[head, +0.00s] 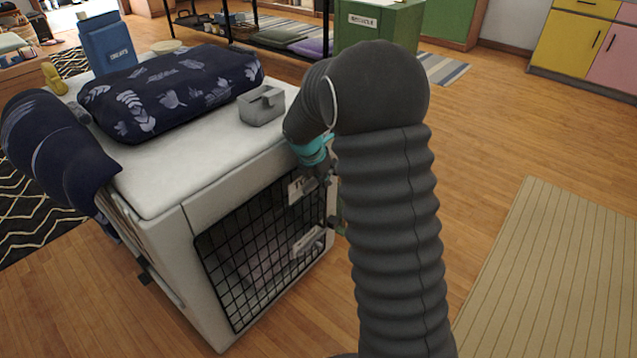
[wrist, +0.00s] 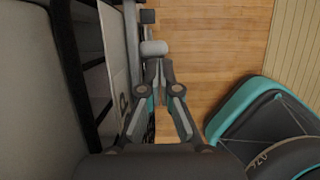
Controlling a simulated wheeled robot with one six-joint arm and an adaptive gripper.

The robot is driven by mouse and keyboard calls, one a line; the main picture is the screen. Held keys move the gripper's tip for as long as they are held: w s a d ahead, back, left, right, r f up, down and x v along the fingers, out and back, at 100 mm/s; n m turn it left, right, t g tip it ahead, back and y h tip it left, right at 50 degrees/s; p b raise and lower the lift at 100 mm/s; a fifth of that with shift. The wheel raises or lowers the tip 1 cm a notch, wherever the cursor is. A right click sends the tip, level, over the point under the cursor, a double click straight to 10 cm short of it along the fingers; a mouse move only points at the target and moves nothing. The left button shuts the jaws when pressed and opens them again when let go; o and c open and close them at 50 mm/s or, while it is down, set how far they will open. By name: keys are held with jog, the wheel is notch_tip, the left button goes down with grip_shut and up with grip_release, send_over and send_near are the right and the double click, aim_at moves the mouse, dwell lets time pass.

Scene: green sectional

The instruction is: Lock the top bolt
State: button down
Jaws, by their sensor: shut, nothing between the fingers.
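A pale pet crate (head: 165,240) with a black wire door (head: 245,268) stands on the floor in the head view. My gripper (head: 328,178) is at the upper right corner of the crate's door side, mostly hidden by my arm. In the wrist view my gripper (wrist: 157,68) is shut and empty. Its fingertips are just short of a pale rounded knob (wrist: 154,47), which looks like the top bolt's handle; I cannot tell if they touch. A dark square piece (wrist: 148,17) lies beyond the knob. The bolt's position is unclear.
A dark patterned cushion (head: 170,90), a small grey caddy (head: 262,106) and a blue treats container (head: 107,43) sit on the crate top. A beige striped mat (head: 560,270) lies to the right. Bare wooden floor is open right of the crate.

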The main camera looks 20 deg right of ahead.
jog(key=v, duration=1.2)
jog(key=s+a+f+m+y, duration=0.1)
jog(key=s+f+m, duration=0.3)
jog(key=m, duration=0.6)
jog(key=s+r+m+t+y, duration=0.1)
jog(key=s+r+m, duration=0.3)
jog(key=s, duration=0.5)
jog(key=s+r+m+t+p, duration=0.1)
jog(key=s+r+m, duration=0.3)
jog(key=s, duration=0.5)
jog(key=s+r+m+t+y+p, duration=0.1)
jog(key=s+r+m, duration=0.3)
jog(key=s+m, duration=0.3)
jog(key=s, duration=0.3)
jog(key=shift+a+r+y, duration=0.15)
jog(key=shift+r+y, duration=0.15)
jog(key=shift+r, duration=0.1)
jog(key=shift+s+a, duration=0.1)
